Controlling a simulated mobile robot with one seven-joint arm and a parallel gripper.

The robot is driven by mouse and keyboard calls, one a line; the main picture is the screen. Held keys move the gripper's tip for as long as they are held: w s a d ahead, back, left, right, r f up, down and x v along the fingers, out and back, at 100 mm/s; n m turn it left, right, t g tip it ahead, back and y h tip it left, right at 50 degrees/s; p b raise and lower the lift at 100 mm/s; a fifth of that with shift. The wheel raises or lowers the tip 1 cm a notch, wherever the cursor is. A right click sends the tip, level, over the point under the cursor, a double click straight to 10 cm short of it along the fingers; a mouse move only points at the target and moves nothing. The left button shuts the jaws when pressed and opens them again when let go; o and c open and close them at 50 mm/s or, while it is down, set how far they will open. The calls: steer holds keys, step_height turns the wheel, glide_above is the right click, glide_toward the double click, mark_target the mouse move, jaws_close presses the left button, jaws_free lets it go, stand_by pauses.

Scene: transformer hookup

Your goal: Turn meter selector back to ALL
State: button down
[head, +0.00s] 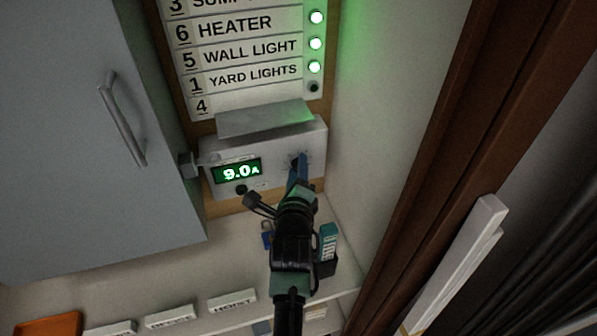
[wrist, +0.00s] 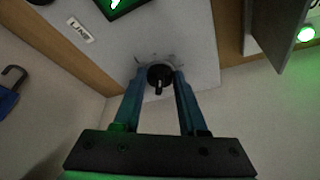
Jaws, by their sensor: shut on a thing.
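The meter (head: 222,192) is a pale box under the label board, with a green display (head: 238,172) reading 9.0A. Its selector knob (wrist: 159,77) is a small black dial with a light pointer line, seen in the wrist view. My gripper (wrist: 160,80) has its blue fingers on either side of the knob and is shut on it. In the head view my gripper (head: 298,165) reaches the right part of the meter face and hides the knob. The markings around the knob are too small to read.
A label board (head: 240,60) with several green lamps is above the meter. A grey cabinet door (head: 90,130) with a handle is at the left. A teal item (head: 328,240) and a blue padlock (head: 267,236) are beside my arm. Labelled plates line the shelf below.

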steer(key=shift+f+n+t+b, duration=0.25)
steer(key=shift+n+t+b, duration=0.4)
steer(key=shift+n+b, duration=1.35)
steer(key=shift+f+n+t+b, duration=0.2)
steer(key=shift+n+t+b, duration=0.7)
steer(key=shift+b, duration=1.95)
steer(key=shift+f+n+t+b, duration=0.25)
steer(key=shift+n+t+b, duration=0.1)
steer(key=shift+n+b, duration=1.8)
steer(key=shift+r+b, duration=0.1)
steer(key=shift+b, duration=0.3)
steer(key=shift+c, duration=2.3)
jaws_free()
